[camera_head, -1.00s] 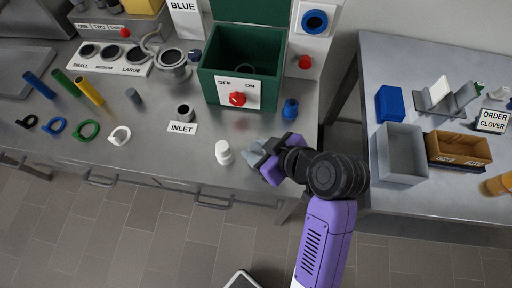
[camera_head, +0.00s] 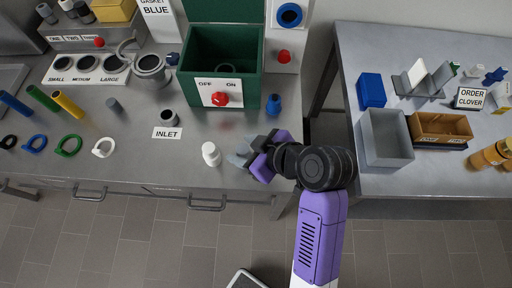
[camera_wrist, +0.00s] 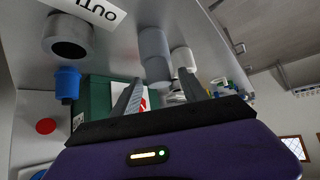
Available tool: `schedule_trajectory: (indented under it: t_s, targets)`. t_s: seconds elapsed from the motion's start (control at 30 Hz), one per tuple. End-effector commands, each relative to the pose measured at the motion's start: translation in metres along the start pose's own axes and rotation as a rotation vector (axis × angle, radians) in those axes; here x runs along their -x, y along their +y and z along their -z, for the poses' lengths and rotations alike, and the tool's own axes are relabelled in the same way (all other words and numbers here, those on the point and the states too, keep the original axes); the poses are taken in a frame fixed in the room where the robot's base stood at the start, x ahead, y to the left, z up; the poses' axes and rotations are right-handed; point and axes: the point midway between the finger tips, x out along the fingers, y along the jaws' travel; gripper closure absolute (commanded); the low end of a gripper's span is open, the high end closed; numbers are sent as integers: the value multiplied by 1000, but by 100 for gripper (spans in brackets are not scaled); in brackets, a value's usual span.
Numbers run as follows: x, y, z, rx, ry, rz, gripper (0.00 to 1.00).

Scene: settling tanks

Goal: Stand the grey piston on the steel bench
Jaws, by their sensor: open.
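The grey piston (camera_wrist: 154,45) is a light grey stepped cylinder between the spread fingers in the wrist view, where the bench shows upside down. It looks upright on the steel bench (camera_head: 130,165), but its contact with the top is not clear. In the head view I cannot tell it apart from the grey parts at my gripper. My gripper (camera_head: 256,155) is open, low over the bench's front right part; its fingers also show in the wrist view (camera_wrist: 160,95).
A metal ring (camera_wrist: 70,35) beside a label is close in the wrist view. A gap separates the second table (camera_head: 440,185).

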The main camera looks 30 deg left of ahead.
Motion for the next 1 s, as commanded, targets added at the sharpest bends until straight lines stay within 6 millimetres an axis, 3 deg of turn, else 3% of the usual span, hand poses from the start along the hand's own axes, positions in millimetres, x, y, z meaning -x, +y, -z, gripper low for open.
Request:
schedule_trajectory:
  t_s: [0.53,0.7,1.0]
  targets:
    - [98,1,-1,-1,1,-5,48]
    - [113,1,-1,-1,1,-2,48]
    - [116,0,-2,-3,-1,-3,48]
